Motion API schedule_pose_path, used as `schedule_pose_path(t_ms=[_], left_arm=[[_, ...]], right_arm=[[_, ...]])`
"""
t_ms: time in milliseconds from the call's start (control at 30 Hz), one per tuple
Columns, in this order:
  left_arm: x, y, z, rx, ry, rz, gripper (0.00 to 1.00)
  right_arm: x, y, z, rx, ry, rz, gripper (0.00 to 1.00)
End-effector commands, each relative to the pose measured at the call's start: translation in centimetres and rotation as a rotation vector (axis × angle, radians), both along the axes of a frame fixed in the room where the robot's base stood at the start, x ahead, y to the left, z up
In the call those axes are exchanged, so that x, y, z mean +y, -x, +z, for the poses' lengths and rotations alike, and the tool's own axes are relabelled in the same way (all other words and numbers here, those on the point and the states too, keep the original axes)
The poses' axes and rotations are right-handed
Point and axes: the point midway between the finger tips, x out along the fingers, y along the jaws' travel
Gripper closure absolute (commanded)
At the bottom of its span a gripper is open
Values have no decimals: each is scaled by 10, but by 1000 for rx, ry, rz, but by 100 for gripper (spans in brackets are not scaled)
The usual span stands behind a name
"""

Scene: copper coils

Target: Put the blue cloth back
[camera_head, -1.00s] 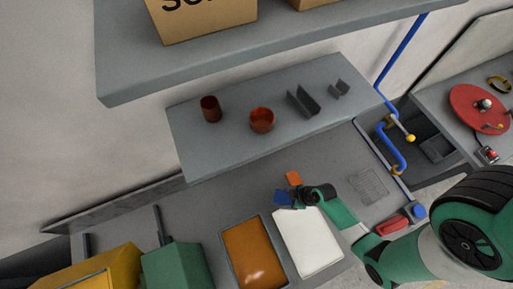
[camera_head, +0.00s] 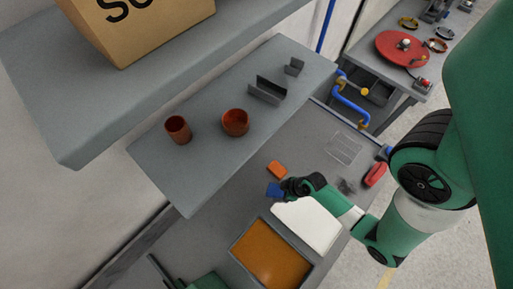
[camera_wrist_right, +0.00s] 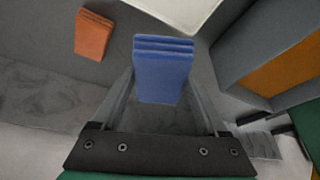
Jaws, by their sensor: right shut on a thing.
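The blue cloth (camera_head: 274,189) is a small folded block beside the white tray or board. In the right wrist view the blue cloth (camera_wrist_right: 163,72) stands between the two fingers of my right gripper (camera_wrist_right: 160,95), its folded layers facing up in the picture. My right gripper (camera_head: 287,189) is shut on it; whether the cloth touches the bench I cannot tell. An orange folded cloth (camera_head: 277,169) lies on the grey bench just behind it and also shows in the right wrist view (camera_wrist_right: 93,35). My left gripper is not in view.
A white board (camera_head: 308,226) and an orange-filled tray (camera_head: 270,256) lie in front of the gripper. A shelf (camera_head: 205,165) above the bench holds a copper cup (camera_head: 178,129), a copper bowl (camera_head: 235,122) and grey brackets (camera_head: 267,90). A wire grid (camera_head: 345,148) lies right of clear bench.

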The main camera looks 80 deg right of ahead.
Motion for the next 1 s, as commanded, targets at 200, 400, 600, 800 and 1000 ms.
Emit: schedule_pose_path(t_ms=[200, 400, 600, 800, 1000], left_arm=[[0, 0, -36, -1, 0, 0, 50], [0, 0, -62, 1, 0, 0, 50], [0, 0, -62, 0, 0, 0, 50], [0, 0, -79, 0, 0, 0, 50], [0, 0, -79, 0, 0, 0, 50]], right_arm=[[-14, -61, -43, -3, 2, 5, 76], [-20, -87, -72, -1, 1, 1, 76], [-22, -92, -75, -1, 1, -1, 76], [-23, -98, -107, 2, -1, -2, 76], [-23, -99, -113, -1, 1, -1, 76]])
